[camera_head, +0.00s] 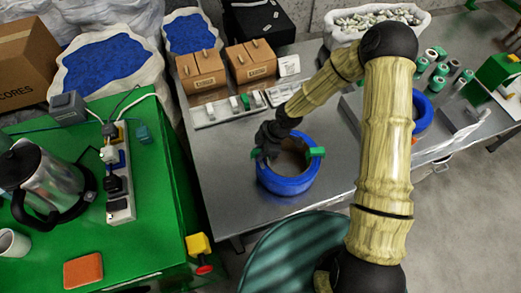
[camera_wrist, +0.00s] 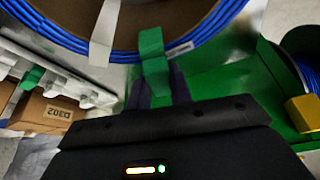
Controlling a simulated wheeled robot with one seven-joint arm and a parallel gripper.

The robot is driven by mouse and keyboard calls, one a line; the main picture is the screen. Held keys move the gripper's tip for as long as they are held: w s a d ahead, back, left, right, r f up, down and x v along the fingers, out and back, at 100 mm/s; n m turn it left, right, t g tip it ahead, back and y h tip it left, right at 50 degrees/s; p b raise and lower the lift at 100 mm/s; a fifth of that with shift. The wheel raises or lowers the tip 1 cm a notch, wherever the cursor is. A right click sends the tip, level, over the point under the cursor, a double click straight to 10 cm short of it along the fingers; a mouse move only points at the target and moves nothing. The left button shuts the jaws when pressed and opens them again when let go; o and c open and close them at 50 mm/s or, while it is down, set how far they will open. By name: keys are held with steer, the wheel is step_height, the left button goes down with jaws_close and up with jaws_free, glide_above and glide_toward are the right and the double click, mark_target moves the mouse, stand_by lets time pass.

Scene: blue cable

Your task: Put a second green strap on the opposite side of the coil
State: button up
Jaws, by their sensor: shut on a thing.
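The blue cable coil (camera_head: 287,187) lies on the grey metal bench. One green strap (camera_head: 316,152) sits on its right side in the head view. My gripper (camera_head: 267,146) is at the coil's left side, low over its rim. In the wrist view the coil (camera_wrist: 70,40) arcs across the top. My gripper (camera_wrist: 160,88) is shut there on another green strap (camera_wrist: 152,45), which lies across the coil's cable. Whether this strap closes around the underside is hidden. A pale band (camera_wrist: 105,32) also crosses the cable beside it.
A white rail (camera_head: 222,112) with green pieces and cardboard boxes (camera_head: 251,62) stand behind the coil. A second blue coil (camera_head: 421,112) lies to the right. A green table (camera_head: 75,235) with a kettle (camera_head: 45,185) is at the left. Bench in front of the coil is clear.

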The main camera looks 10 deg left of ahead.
steer(key=shift+f, duration=0.35)
stand_by(0.3)
steer(key=shift+f+b, duration=0.15)
steer(key=shift+b, duration=0.15)
steer(key=shift+r+p, duration=0.4)
steer(key=shift+r, duration=0.1)
steer(key=shift+s+r, duration=0.1)
steer(key=shift+r, duration=0.1)
steer(key=shift+r+p, duration=0.6)
steer(key=shift+p, duration=0.1)
steer(key=shift+f+b, duration=0.95)
steer(key=shift+f, duration=0.3)
stand_by(0.6)
steer(key=shift+r+p, duration=0.55)
steer(key=shift+r, duration=0.1)
